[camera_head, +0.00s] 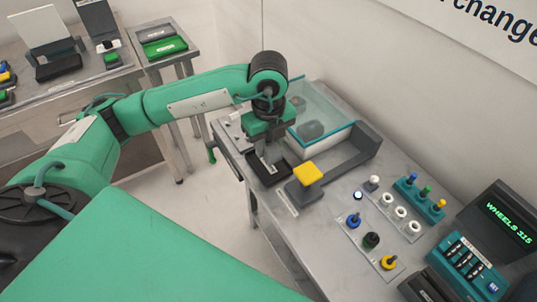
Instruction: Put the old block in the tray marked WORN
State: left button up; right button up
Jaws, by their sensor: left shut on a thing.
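My left arm comes in from the left, and its gripper (271,152) points down over a small black tray or holder (267,173) on the right-hand bench. The gripper is shut on a small block, mostly hidden by the fingers; I cannot tell its marks or whether it touches the holder. On a side stand at the back left lie a dark grey tray (157,33) and a green tray (165,48), each with a label too small to read. I cannot tell which is marked WORN. My right gripper is not in view.
Beside the holder are a yellow-topped block (307,174) and a clear cover (320,110) with teal edging. Several knobs (371,240) and a display (505,220) reading "WHEELS 315" are at the right. Another bench (75,85) with equipment stands at the left.

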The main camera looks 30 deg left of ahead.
aim_at(268, 140)
pick_arm(q)
jog(key=shift+f, duration=2.2)
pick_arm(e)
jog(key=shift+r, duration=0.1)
pick_arm(q)
jog(key=shift+f, duration=0.1)
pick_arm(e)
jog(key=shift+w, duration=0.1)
pick_arm(q)
jog(key=o, duration=0.8)
jog(key=shift+c, duration=0.2)
notch_tip(268, 140, up, 11)
jog(key=shift+r, duration=0.6)
